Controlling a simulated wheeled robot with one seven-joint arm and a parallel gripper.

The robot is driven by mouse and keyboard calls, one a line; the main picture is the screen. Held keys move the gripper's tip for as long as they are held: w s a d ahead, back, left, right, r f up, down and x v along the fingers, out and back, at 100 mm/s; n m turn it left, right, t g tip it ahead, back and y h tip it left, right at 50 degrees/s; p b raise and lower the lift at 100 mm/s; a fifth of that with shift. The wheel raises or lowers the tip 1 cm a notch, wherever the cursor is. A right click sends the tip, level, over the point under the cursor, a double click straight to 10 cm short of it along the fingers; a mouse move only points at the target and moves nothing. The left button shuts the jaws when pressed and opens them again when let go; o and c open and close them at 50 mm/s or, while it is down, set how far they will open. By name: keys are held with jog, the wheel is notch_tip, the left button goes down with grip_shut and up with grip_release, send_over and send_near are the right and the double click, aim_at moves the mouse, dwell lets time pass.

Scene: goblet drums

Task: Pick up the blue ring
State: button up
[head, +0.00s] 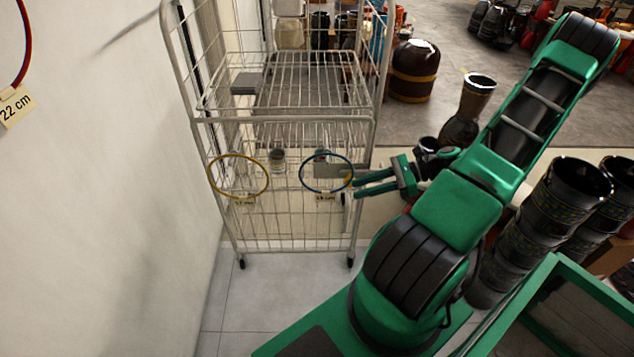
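The blue ring (301,178) hangs on the front side of a wire cage trolley, right of a yellow ring (209,178). A small paper tag (326,197) hangs at its lower edge. My gripper (356,187) points left, with its fingertips close to the right edge of the blue ring. A gap shows between the two green fingers, and nothing is seen held between them. I cannot tell whether a fingertip touches the ring or stands in front of it.
The wire cage trolley (240,225) stands on small wheels beside a white wall (110,190) on the left. A red ring (27,45) with a "22 cm" tag hangs on that wall. Dark goblet drums (555,205) stand at the right. Pale floor (280,300) lies clear before the trolley.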

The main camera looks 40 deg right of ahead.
aim_at(326, 193)
jog(key=shift+w+r+x, duration=0.1)
jog(key=shift+r+x, duration=0.05)
jog(key=shift+x, duration=1.75)
jog(key=shift+w+r+x, duration=0.15)
jog(key=shift+r+x, duration=0.05)
jog(key=shift+x, duration=1.7)
jog(key=shift+w+r+x, duration=0.1)
jog(key=shift+r+x, duration=0.05)
jog(key=shift+x, duration=1.8)
jog(key=shift+c, duration=0.3)
grip_shut()
